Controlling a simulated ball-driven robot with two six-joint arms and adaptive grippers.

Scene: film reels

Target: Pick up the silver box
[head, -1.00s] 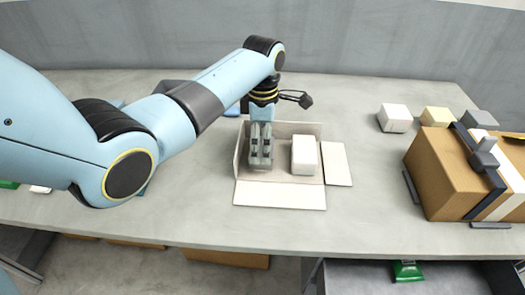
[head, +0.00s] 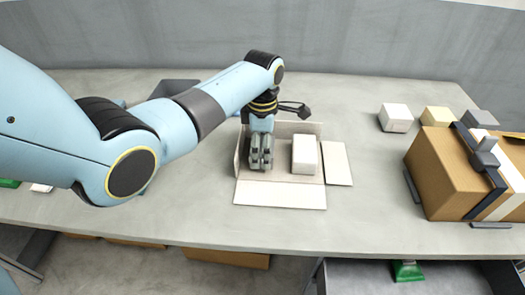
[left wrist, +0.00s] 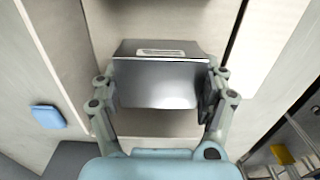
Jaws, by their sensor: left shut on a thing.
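The silver box (left wrist: 155,82) shows in the left wrist view as a shiny grey block with a small label on its upper face. My left gripper (left wrist: 158,100) has a finger on each side of it and is shut on it. In the head view my left gripper (head: 261,157) points down inside the left part of an open cardboard carton (head: 280,194). There the fingers hide the silver box, and I cannot tell whether it touches the carton floor. My right gripper is not in view.
A white box (head: 304,155) stands in the carton, right of my gripper. White (head: 396,117), pale yellow (head: 435,117) and grey (head: 480,119) boxes stand at the back right. A large brown box (head: 437,168) stands before them. The table in front of the carton is clear.

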